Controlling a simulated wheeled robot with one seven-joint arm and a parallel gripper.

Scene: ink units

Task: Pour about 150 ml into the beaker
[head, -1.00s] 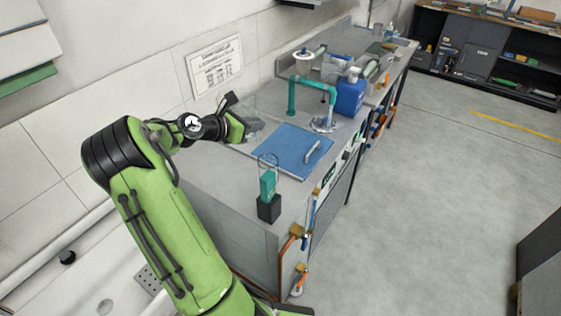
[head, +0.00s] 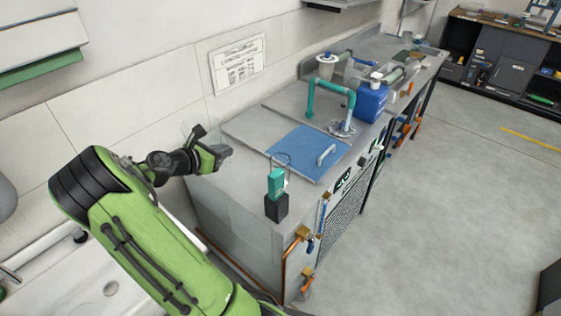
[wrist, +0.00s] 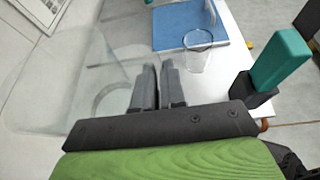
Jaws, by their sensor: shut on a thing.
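My gripper (head: 222,152) is shut on a clear, see-through vessel, which shows in the wrist view (wrist: 60,85) to the left of the fingers (wrist: 159,88). Its outline is faint, and I cannot tell its liquid level or exact tilt. In the head view my gripper is above the left part of the bench, left of the blue board. A clear beaker (wrist: 198,56) stands upright on the bench by the blue board, to the right of my fingers in the wrist view. In the head view only its rim shows clearly, behind a teal block. It looks empty.
The teal block (head: 276,182) on a black base (head: 276,207) stands at the bench's near edge, close to the beaker. The blue board (head: 300,150) with a pale handle lies behind. A teal pipe tap (head: 313,95) and blue canister (head: 370,101) stand farther back.

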